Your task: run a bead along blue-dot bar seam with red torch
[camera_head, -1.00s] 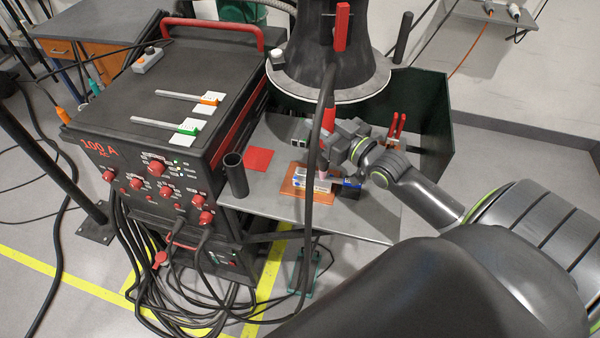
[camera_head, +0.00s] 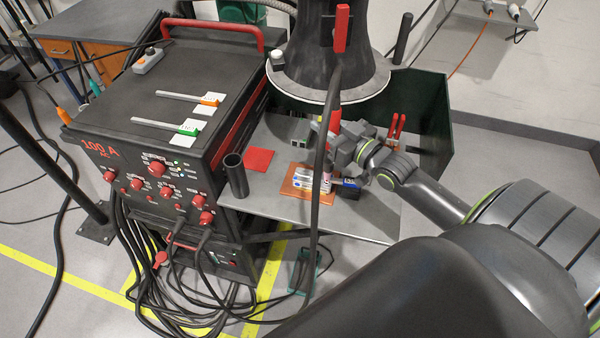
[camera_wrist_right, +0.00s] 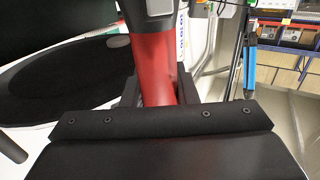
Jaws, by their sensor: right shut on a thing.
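My right gripper (camera_head: 338,146) is shut on the red torch (camera_head: 334,121), which it holds upright over the bench. In the right wrist view the red torch (camera_wrist_right: 155,66) stands between the jaws. Its lower end is beside the right end of pale bars with blue marks (camera_head: 303,183), which lie on a copper-coloured plate (camera_head: 297,197). I cannot tell whether the tip touches them, and the seam and the blue dot are too small to make out. The black torch cable hangs in front and hides part of this. My left gripper is not in view.
A dark block with a blue top (camera_head: 350,190) sits just right of the bars. A red square (camera_head: 258,160) and a black tube holder (camera_head: 236,175) are to the left on the grey bench (camera_head: 280,208). A dark extraction hood (camera_head: 310,65) overhangs the back. The welder (camera_head: 150,130) stands left.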

